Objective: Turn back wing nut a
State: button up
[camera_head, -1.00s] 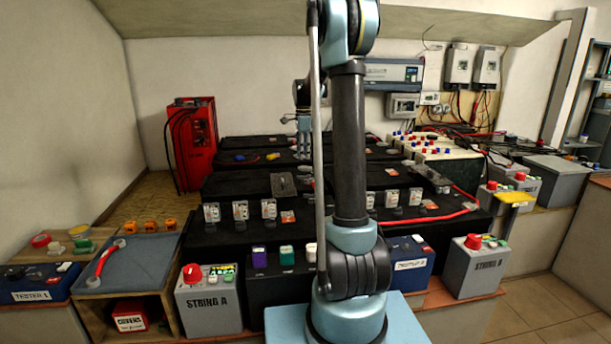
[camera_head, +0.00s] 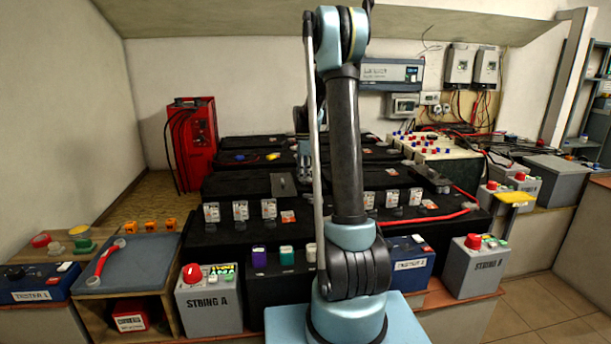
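My gripper (camera_head: 304,172) points down over the black battery bank (camera_head: 230,187), behind my upright arm link, which hides part of it. Its fingers are small and partly covered, so I cannot tell whether they are open or shut, or whether they touch anything. I cannot make out wing nut a by any label. Small white-and-red tagged fittings stand along the front step of the bank, one at the left (camera_head: 211,212) and another to its right (camera_head: 268,208). A grey plate (camera_head: 283,185) lies on the bank left of my gripper.
A grey STRING A box (camera_head: 208,302) with a red knob stands front left, a STRING B box (camera_head: 473,268) front right. A blue tray (camera_head: 140,262) holds a red-handled tool (camera_head: 105,262). A red cabinet (camera_head: 192,145) stands at the back left. A red cable (camera_head: 440,216) crosses the bank's right side.

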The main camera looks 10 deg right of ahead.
grip_shut()
jog(key=shift+d, duration=0.4)
jog(key=shift+a, duration=0.3)
jog(key=shift+a+n, duration=0.15)
jog(key=shift+n, duration=0.25)
jog(key=n, duration=0.3)
jog(key=shift+n, duration=0.4)
jog(key=n, duration=0.3)
jog(key=shift+n, duration=0.3)
jog(key=n, duration=0.9)
jog(key=shift+n, duration=0.3)
